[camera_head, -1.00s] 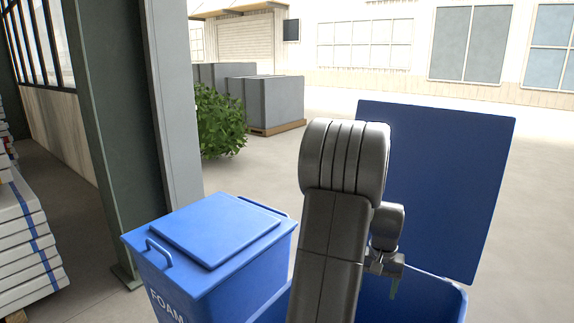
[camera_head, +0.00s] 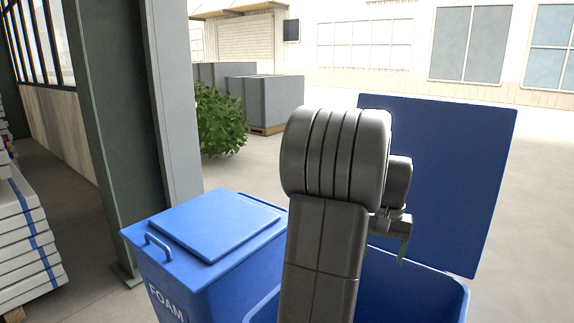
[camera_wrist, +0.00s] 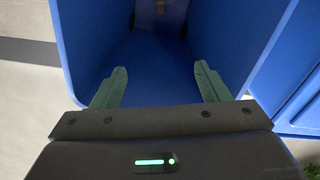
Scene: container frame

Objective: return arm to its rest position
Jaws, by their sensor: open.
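My gripper (camera_wrist: 160,88) is open in the wrist view, with its two green fingers wide apart and nothing between them. It points down into an open blue bin (camera_wrist: 150,60). A small brownish object (camera_wrist: 160,5) shows at the top of that view inside the bin; I cannot tell what it is. In the head view my gripper (camera_head: 403,252) is partly hidden behind my grey arm, with one green fingertip showing above the open bin (camera_head: 420,295). The bin's blue lid (camera_head: 440,180) stands raised behind it.
A closed blue bin marked FOAM (camera_head: 205,250) stands just left of the open bin. A grey-green post (camera_head: 115,130) rises behind it, with stacked white boards (camera_head: 25,240) at far left. A bush (camera_head: 220,120) and grey crates (camera_head: 265,100) stand farther back on open floor.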

